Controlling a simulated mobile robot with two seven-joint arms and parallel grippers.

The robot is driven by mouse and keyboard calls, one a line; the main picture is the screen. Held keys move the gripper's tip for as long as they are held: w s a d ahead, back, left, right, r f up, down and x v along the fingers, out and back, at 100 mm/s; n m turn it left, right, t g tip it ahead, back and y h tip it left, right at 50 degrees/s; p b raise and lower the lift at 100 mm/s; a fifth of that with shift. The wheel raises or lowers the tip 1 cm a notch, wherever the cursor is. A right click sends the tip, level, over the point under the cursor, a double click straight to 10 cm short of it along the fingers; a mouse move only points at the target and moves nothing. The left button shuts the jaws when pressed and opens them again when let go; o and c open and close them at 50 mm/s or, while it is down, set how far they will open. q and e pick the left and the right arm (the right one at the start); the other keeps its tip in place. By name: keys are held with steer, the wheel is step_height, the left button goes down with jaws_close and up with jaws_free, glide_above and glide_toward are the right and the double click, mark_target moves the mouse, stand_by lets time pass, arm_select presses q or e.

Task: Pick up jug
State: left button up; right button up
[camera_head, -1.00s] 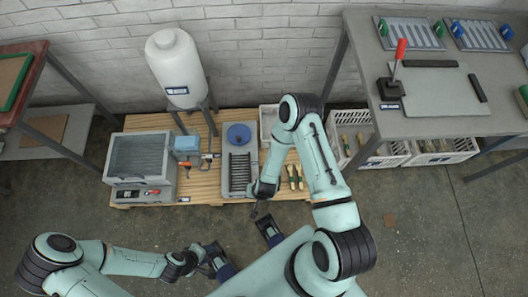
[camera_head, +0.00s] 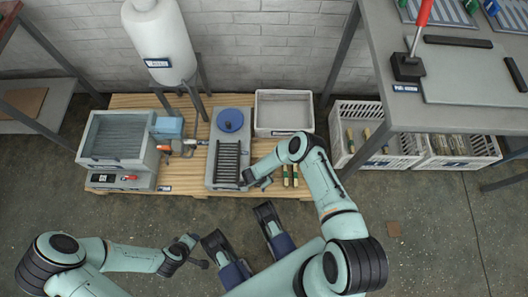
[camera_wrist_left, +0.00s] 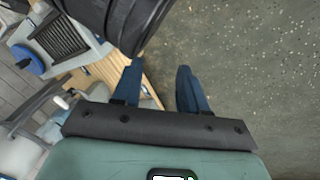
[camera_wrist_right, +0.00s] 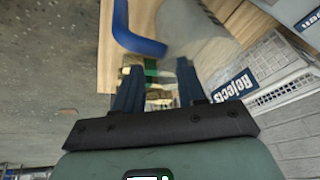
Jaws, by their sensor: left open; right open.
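I cannot surely identify the jug. In the right wrist view, a bent blue bar like a handle (camera_wrist_right: 140,38) lies beside a pale grey body (camera_wrist_right: 192,32), just beyond the fingertips; this may be the jug. It is not clear in the head view, where my right forearm may hide it. My right gripper (camera_wrist_right: 160,78) is open and empty, with wooden-and-green handled tools (camera_wrist_right: 150,72) showing beyond its fingers. In the head view it is at the pallet's front edge.
The wooden pallet (camera_head: 190,187) bears a grey box machine (camera_head: 118,150), a grooved grey unit with a blue disc (camera_head: 230,120) and a white bin (camera_head: 284,112). A white tank (camera_head: 160,45) stands behind. A grey table (camera_head: 450,125) is at right, above white crates (camera_head: 365,150).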

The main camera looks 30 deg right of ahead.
steer(key=b+x, duration=0.2)
steer(key=x, duration=0.3)
steer(key=shift+w+d+f, duration=0.1)
steer(key=shift+d+f, duration=0.1)
steer(key=shift+f, duration=0.15)
arm_select(q)
steer(key=s+f+g, duration=0.1)
steer(key=s+f, duration=0.3)
steer(key=s, duration=0.1)
steer(key=shift+a+g, duration=0.35)
steer(key=shift+g, duration=0.05)
arm_select(e)
jaws_close()
